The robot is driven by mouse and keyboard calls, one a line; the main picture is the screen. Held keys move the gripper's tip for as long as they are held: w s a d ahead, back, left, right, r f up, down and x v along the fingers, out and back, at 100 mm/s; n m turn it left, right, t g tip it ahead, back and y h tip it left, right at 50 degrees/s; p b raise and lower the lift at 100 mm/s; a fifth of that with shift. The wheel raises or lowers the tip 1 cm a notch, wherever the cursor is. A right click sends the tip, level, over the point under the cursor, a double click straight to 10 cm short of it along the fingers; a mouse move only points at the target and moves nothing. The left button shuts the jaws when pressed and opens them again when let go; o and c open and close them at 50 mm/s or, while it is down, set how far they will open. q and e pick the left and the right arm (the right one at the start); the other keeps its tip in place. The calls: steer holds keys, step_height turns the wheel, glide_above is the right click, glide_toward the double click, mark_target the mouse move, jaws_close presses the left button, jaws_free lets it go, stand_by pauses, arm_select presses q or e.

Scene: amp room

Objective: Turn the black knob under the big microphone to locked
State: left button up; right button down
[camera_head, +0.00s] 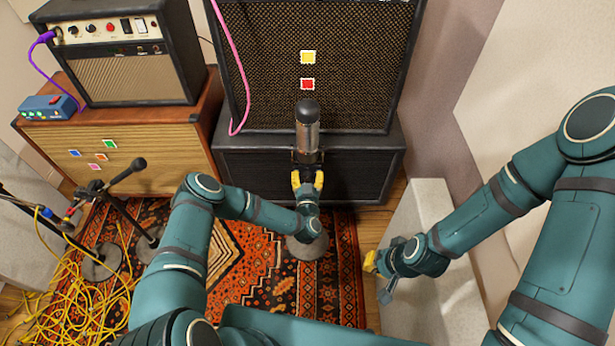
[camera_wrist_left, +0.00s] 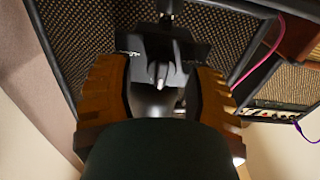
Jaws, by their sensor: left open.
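The big microphone (camera_head: 307,128) stands upright in front of the tall amplifier, with a black rounded top and a silver-grey body. My left gripper (camera_head: 308,180) is just below it, with its yellow fingertips apart. In the left wrist view my left gripper (camera_wrist_left: 158,88) is open, one orange-brown finger on each side of a dark mount (camera_wrist_left: 172,48) under the microphone. A small black part with a pale tip, probably the black knob (camera_wrist_left: 161,74), is between the fingers. I cannot tell whether they touch it. My right gripper (camera_head: 373,265) hangs at the right, away from the microphone; its opening is unclear.
A tall black amplifier (camera_head: 360,60) stands behind the microphone. A smaller amplifier (camera_head: 125,75) sits on a wooden cabinet (camera_head: 190,150) at the left. A pale block (camera_head: 425,215) stands at the right.

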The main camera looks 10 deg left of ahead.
arm_select(q)
steer(key=shift+o, duration=0.3)
jaws_close()
